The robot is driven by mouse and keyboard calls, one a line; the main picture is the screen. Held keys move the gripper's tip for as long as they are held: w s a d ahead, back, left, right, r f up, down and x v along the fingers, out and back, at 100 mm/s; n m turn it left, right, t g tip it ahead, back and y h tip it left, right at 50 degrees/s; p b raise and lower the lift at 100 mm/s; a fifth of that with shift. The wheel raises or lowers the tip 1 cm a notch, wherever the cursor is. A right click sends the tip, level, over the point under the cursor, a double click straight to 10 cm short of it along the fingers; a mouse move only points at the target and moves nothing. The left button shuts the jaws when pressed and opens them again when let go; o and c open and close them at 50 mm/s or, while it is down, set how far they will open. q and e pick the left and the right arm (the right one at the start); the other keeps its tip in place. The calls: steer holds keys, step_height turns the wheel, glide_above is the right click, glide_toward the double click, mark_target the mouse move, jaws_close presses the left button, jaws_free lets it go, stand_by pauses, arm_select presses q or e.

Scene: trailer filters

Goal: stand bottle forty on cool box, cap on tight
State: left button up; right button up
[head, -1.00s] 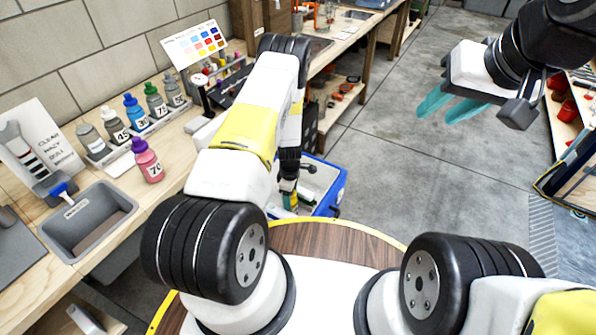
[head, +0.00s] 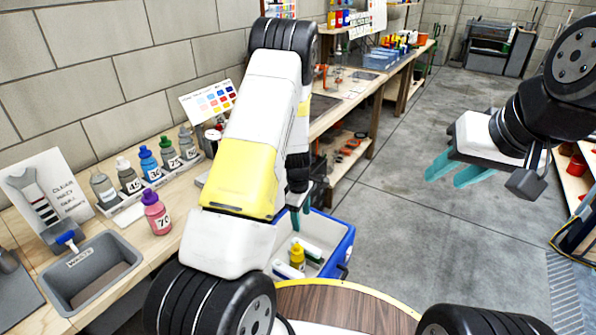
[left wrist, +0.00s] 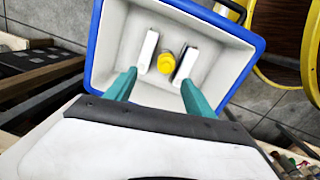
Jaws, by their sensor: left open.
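My left gripper (left wrist: 159,84) is open and empty above the open cool box (left wrist: 98,55). In the head view the left gripper (head: 300,217) is over the blue rim of the cool box (head: 342,258), partly hidden by my arm. A yellow-topped bottle (head: 297,256) stands inside the box. From above, the bottle (left wrist: 166,61) shows between two white slabs, apart from the fingers. Its label is not readable, so I cannot tell whether it is bottle forty. My right gripper (head: 468,172) is open and empty in the air at the right.
A bench at the left carries several numbered bottles, including a pink one marked 70 (head: 156,214) and a blue-capped one (head: 150,165). A grey waste tray (head: 92,275) and a colour chart (head: 209,100) are there too. Open grey floor lies beyond the box.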

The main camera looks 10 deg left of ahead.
arm_select(q)
steer(key=s+d+r+m+t+h, duration=0.1)
steer(key=s+r+m, duration=0.2)
steer(key=r, duration=1)
steer(key=s+d+r+m+t+h, duration=0.15)
steer(key=r+m, duration=0.25)
steer(key=r, duration=0.8)
steer(key=s+r+m+t, duration=0.1)
steer(key=s+r+m, duration=0.3)
steer(key=s+r, duration=0.3)
steer(key=s+a+r+m+t, duration=0.1)
steer(key=s+r+m, duration=0.4)
steer(key=s, duration=0.8)
step_height(320, 180, up, 3)
steer(key=shift+s+a+t+y, duration=0.2)
steer(key=shift+s+t+y, duration=0.15)
steer(key=shift+t+y, duration=0.15)
